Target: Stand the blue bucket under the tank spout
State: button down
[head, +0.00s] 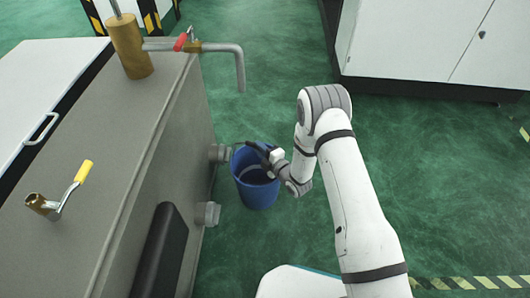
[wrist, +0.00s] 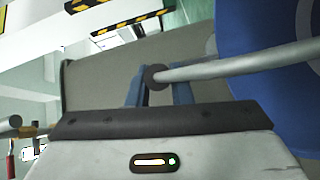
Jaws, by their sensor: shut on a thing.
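The blue bucket (head: 257,193) hangs or stands upright low beside the grey tank (head: 165,130). I cannot tell whether its base touches the floor. The tank spout (head: 238,68) is a grey pipe with a red-handled valve, bent down at its end, high above the bucket in the head view. My gripper (head: 268,155) is at the bucket's rim. In the wrist view my gripper (wrist: 158,92) has its blue fingers shut around the bucket's handle (wrist: 235,62), a grey rod with a dark part between them. The bucket's blue wall (wrist: 265,85) fills the right side.
Two grey fittings (head: 208,213) stick out of the tank's side next to the bucket. A yellow-handled valve (head: 77,176) stands on the tank top. A white cabinet (head: 410,40) stands at the back right. Green floor (head: 440,170) is clear to the right of my arm.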

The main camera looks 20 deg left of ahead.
jog(key=shift+r, duration=0.1)
jog(key=c, duration=1.8)
grip_release()
jog(key=shift+f, duration=0.2)
jog(key=o, duration=0.5)
jog(key=shift+r, duration=0.1)
